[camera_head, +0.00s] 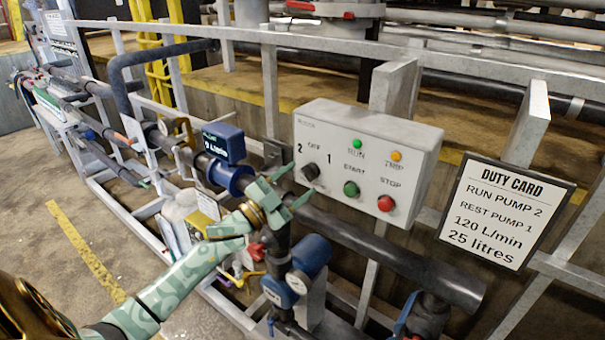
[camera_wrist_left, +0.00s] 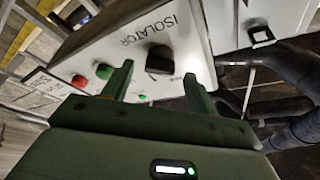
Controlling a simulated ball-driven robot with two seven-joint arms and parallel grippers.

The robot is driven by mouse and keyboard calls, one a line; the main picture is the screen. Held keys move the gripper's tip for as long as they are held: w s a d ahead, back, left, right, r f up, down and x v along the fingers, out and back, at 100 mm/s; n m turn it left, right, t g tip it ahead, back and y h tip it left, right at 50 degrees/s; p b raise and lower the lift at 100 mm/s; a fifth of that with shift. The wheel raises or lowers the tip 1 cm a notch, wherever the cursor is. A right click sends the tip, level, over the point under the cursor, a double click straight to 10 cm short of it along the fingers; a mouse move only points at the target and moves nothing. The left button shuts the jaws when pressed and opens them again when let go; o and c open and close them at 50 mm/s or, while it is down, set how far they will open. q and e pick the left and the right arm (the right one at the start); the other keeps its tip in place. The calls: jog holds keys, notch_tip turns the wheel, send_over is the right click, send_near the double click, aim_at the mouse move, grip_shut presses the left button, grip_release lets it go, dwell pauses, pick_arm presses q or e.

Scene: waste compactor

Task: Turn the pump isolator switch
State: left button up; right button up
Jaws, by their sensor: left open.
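The pump isolator switch is a black rotary knob (camera_head: 311,172) on the left of a pale grey control box (camera_head: 352,125), with the markings 2, OFF and 1 around it. I cannot tell for sure which mark it points to. In the left wrist view the knob (camera_wrist_left: 160,59) shows below the word ISOLATOR. My left gripper (camera_head: 301,181) is open and empty, just in front of the knob at its lower left. In the left wrist view the fingers (camera_wrist_left: 158,76) stand apart, with the knob just beyond the gap, apparently untouched. My right gripper is not in view.
The box also carries a green START button (camera_head: 351,188), a red STOP button (camera_head: 386,203) and two lamps. A duty card (camera_head: 506,211) hangs at the right, reading "RUN PUMP 2". Pipes, a blue flow meter (camera_head: 224,142) and railings surround the arm; a pipe (camera_head: 380,240) runs below the box.

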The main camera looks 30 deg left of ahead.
aim_at(309, 173)
pick_arm(q)
jog(key=shift+x, duration=1.1)
jog(key=shift+c, duration=0.4)
jog(key=c, duration=0.9)
